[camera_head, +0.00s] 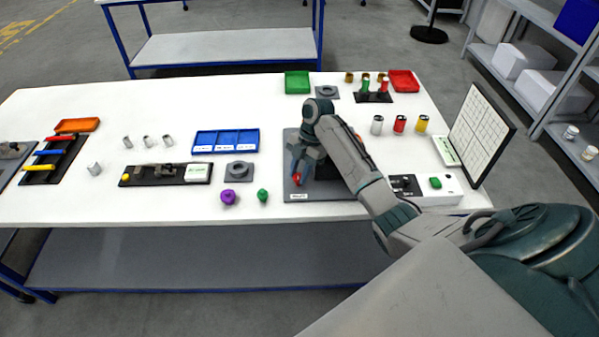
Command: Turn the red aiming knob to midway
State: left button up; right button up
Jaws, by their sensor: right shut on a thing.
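The red knob (296,179) shows as a small red spot on a grey base plate (290,189) near the front edge of the table. My right gripper (299,170) reaches down over it from the right and is shut on the red knob. The fingers and forearm hide most of the knob and part of the plate, so the knob's angle cannot be told. A white label sits at the plate's front edge. My left gripper is out of view.
A green knob (262,195) and a purple knob (228,197) stand left of the plate. A blue tray (225,141) lies behind them. A control box with a green button (435,183) and an upright white panel (477,130) stand to the right.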

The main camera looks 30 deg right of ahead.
aim_at(298, 175)
jog(key=o, duration=1)
jog(key=shift+c, duration=0.2)
jog(key=shift+w+d+r, duration=0.1)
jog(key=shift+d+r, duration=0.15)
jog(key=shift+r, duration=0.2)
jog(key=v, duration=0.2)
jog(key=shift+r+b, duration=0.25)
jog(key=shift+b, duration=0.05)
jog(key=p+v, duration=0.5)
jog(key=v, duration=0.2)
jog(key=shift+d+r, duration=0.1)
jog(key=shift+d, duration=0.05)
